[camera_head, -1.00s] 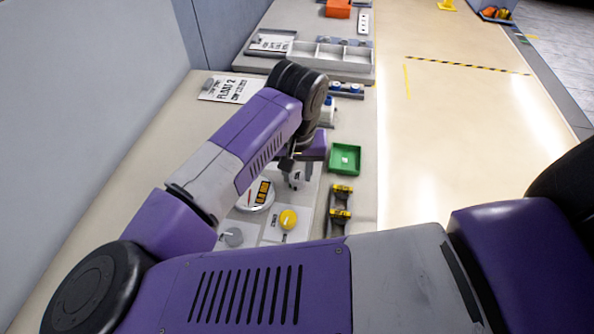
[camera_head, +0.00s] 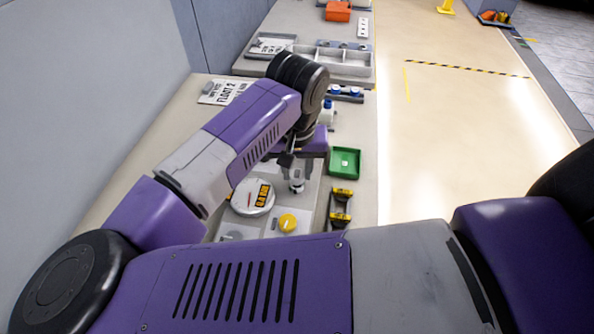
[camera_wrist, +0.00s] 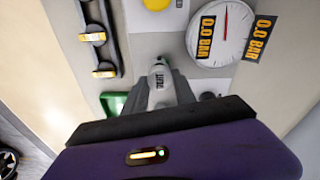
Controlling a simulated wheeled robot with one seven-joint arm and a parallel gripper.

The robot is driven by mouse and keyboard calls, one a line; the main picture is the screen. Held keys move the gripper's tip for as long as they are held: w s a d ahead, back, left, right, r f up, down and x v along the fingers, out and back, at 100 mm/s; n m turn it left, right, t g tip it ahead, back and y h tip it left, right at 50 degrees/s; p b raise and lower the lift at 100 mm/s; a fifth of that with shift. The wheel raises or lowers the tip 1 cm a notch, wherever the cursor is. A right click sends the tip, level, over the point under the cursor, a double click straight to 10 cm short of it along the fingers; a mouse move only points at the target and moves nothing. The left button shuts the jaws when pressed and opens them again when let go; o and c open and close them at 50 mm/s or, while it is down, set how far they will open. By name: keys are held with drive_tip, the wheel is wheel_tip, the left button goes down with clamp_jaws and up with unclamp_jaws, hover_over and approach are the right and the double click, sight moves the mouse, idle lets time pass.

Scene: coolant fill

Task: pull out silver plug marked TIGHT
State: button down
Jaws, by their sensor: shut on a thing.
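The silver plug (camera_wrist: 160,78) shows in the wrist view, pale and capped, with dark lettering that seems to read TIGHT. My gripper (camera_wrist: 160,92) is shut on it, with a grey finger on each side. In the head view the gripper (camera_head: 297,182) is above the panel, right of the round gauge (camera_head: 252,197), and partly covered by my wrist. The plug's lower end and its seat are hidden, so I cannot tell whether it is seated or raised.
The gauge also shows in the wrist view (camera_wrist: 222,32), reading 0.0 BAR. A yellow knob (camera_head: 287,222) is near it. A green tray (camera_head: 345,162) and a rack with yellow-banded items (camera_head: 340,207) stand to the right. Blue-capped items (camera_head: 345,92) are behind.

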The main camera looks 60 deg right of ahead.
sight(297, 173)
drive_tip(key=shift+r, duration=1.55)
